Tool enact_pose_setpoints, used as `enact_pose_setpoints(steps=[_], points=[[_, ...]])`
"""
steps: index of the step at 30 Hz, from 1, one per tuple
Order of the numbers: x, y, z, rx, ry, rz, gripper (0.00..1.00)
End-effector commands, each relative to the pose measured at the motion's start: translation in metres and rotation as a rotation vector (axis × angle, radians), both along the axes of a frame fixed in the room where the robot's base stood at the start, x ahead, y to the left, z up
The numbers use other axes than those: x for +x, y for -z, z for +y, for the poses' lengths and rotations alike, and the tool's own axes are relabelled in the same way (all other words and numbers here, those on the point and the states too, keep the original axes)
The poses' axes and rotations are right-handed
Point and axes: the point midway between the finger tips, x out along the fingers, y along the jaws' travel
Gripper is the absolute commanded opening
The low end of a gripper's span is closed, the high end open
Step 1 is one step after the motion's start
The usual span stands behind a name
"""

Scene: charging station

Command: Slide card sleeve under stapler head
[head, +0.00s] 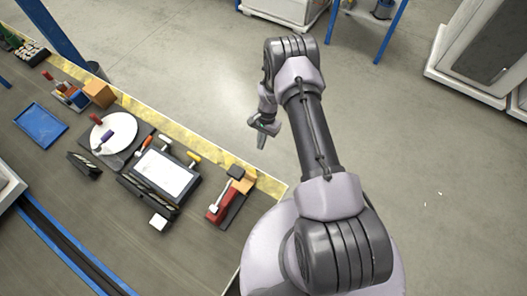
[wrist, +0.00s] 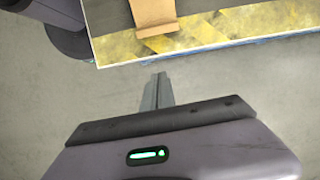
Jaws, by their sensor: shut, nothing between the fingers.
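A red tool with a pale bar, which looks like the stapler (head: 216,211), stands on a dark base near the table's right corner. A tan cardboard piece, probably the card sleeve (head: 246,184), lies just beyond it, close to a small black block. I cannot tell whether it touches the stapler. The wrist view shows a tan piece (wrist: 153,12) at the table edge, its end over the yellow border; the stapler is not recognisable there. My gripper (head: 261,146) is shut and empty, off the table over the floor. Its fingertips (wrist: 160,78) point toward the table edge.
The table (head: 60,190) also holds a white disc (head: 114,131), a framed white panel (head: 163,174), a blue tray (head: 40,125) and a tan box (head: 99,93). A yellow strip (head: 170,118) lines its edge. The floor (head: 400,150) right of my arm is clear.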

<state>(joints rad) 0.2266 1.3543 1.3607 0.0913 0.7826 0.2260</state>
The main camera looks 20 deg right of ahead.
Motion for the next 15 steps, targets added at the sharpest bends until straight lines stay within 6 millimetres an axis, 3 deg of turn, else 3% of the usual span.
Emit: enact_pose_setpoints(steps=[15], points=[[-0.019, 0.099, 0.023, 0.001, -0.001, 0.005, 0.0]])
